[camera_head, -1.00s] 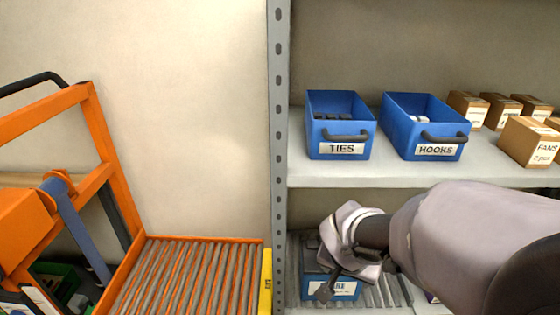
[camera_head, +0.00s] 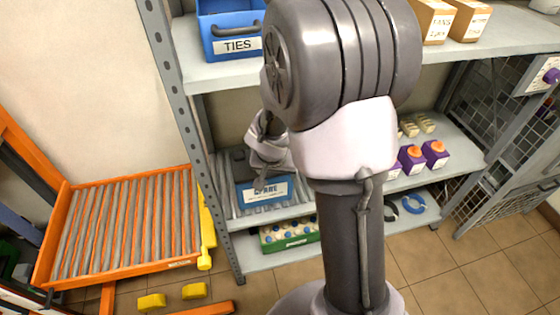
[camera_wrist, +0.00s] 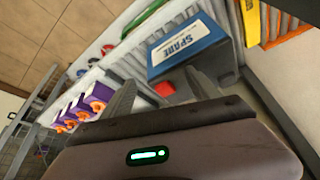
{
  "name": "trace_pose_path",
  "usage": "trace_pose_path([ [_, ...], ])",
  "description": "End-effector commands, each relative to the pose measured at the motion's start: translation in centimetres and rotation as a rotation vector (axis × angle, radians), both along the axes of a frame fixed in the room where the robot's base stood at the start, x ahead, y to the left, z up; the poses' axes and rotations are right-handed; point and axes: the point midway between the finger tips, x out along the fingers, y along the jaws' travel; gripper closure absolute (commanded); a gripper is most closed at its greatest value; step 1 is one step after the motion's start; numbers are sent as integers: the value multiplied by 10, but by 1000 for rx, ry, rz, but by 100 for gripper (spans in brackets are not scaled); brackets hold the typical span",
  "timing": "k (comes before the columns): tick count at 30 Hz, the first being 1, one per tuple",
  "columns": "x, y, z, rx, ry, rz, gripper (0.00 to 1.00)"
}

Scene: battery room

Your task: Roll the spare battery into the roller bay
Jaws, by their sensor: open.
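The spare battery (camera_head: 264,190) is a blue box with a dark top and a white SPARE label. It sits on the rollers of the middle shelf, partly behind my arm in the head view. It also shows in the wrist view (camera_wrist: 187,48), with a red piece at its near edge. My gripper (camera_head: 266,158) is at the battery's top; in the wrist view its two fingers (camera_wrist: 162,95) are apart, with nothing clearly held. Whether they touch the battery I cannot tell. An orange-framed roller bed (camera_head: 125,225) stands to the left, beyond the shelf post.
A grey perforated post (camera_head: 178,110) stands between shelf and roller bed. A yellow piece (camera_head: 205,232) lines the bed's right edge. The shelf with the TIES bin (camera_head: 230,32) hangs above. A green crate (camera_head: 288,236) is below; purple containers (camera_head: 411,160) stand to the right.

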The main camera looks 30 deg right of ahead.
Motion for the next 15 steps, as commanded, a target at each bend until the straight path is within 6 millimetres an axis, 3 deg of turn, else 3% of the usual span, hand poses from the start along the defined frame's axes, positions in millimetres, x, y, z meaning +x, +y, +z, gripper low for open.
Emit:
trace_pose_path([
  [11,58,-48,2,0,0,-3,30],
  [15,65,-53,-28,0,1,1,30],
])
